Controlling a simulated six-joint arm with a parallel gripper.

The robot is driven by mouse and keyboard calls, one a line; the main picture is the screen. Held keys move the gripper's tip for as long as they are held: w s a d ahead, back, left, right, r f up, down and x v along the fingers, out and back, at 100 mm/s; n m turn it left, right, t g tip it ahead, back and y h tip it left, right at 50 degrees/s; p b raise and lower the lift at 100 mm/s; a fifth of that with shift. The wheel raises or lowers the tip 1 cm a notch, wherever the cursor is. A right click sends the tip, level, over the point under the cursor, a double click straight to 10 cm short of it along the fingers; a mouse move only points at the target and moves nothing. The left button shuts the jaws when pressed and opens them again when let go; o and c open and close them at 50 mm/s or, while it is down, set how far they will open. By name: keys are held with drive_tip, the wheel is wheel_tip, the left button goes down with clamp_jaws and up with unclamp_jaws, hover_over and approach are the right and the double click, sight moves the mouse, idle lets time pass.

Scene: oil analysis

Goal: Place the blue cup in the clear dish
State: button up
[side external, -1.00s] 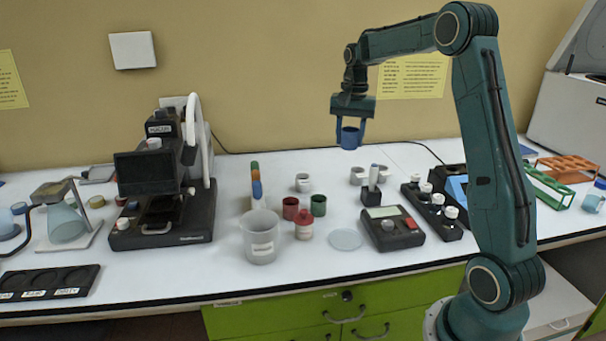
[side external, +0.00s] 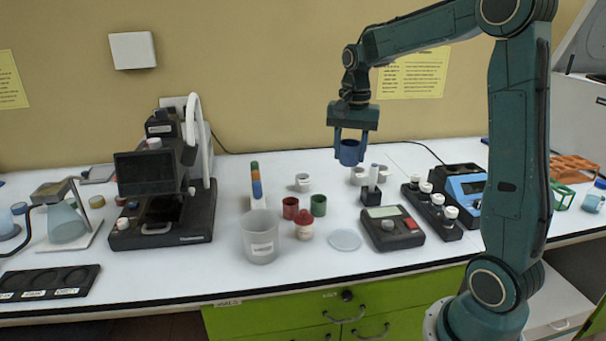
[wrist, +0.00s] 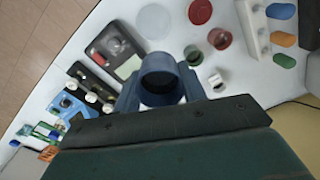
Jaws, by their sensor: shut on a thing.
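The blue cup (side external: 350,153) is held upright in the air by my gripper (side external: 350,148), whose two fingers close on its sides. In the wrist view the blue cup (wrist: 161,80) sits between the fingertips of my gripper (wrist: 160,88), its dark opening toward the camera. The clear dish (side external: 345,240) is a flat, round, pale disc on the white bench, below and toward the front from the cup. The clear dish also shows at the top of the wrist view (wrist: 153,21). The cup is well above the bench and apart from the dish.
A red-capped jar (side external: 305,226) stands left of the dish, with a large translucent beaker (side external: 261,240) beyond it. A scale (side external: 392,229) stands right of the dish.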

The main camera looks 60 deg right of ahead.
drive_tip(key=shift+s+a, duration=0.8)
drive_tip(key=shift+a, duration=0.3)
hover_over(345, 239)
wheel_tip(345, 239, down, 16)
drive_tip(key=shift+r, duration=0.1)
drive_tip(key=shift+f, duration=2.2)
drive_tip(key=shift+f, duration=0.15)
drive_tip(key=o, duration=1)
drive_tip(key=shift+c, duration=0.2)
